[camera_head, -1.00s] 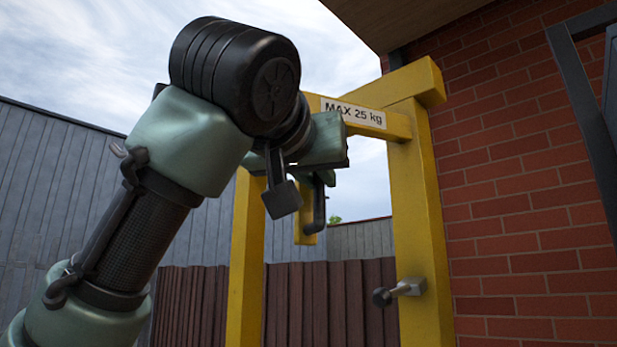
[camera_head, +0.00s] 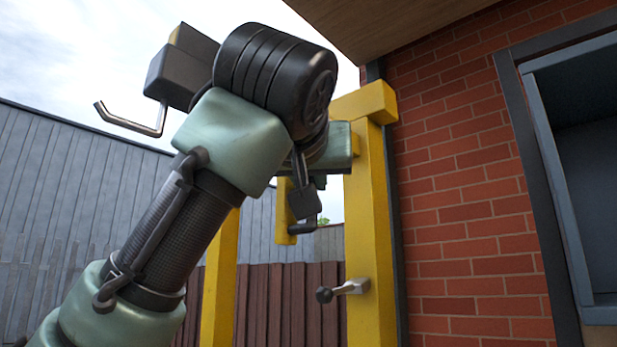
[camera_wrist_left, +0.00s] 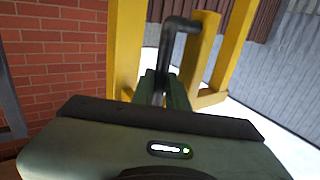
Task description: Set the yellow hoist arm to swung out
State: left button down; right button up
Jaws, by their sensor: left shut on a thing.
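The yellow hoist arm is mostly hidden behind my left arm in the head view. A short yellow piece of it (camera_head: 356,146) shows by the post, and a grey block with a bent metal hook (camera_head: 180,72) shows at upper left, apparently at its outer end. A yellow drop piece (camera_head: 284,215) hangs below, beside a dark handle (camera_head: 308,203). My left gripper (camera_head: 312,180) is shut on the dark handle, which also rises between the fingers in the left wrist view (camera_wrist_left: 178,45). My right gripper is not in view.
A yellow post (camera_head: 371,230) carries a grey pin with a dark knob (camera_head: 342,290). A brick wall (camera_head: 460,210) and a blue-grey framed opening (camera_head: 590,170) stand at right. A brown fence (camera_head: 285,300) and a grey wall (camera_head: 60,160) lie behind.

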pick_arm(q)
jog(key=shift+r, duration=0.15)
jog(key=c, duration=1.7)
grip_release()
jog(key=o, duration=0.3)
jog(key=shift+d, duration=0.1)
jog(key=shift+w+d, duration=0.25)
jog(key=s+a+b, duration=0.1)
jog(key=s+b, duration=0.2)
jog(key=s, duration=0.4)
jog(key=shift+s+a+b, duration=0.15)
jog(key=shift+s+b, duration=0.15)
jog(key=shift+s, duration=0.05)
jog(key=shift+f, duration=0.2)
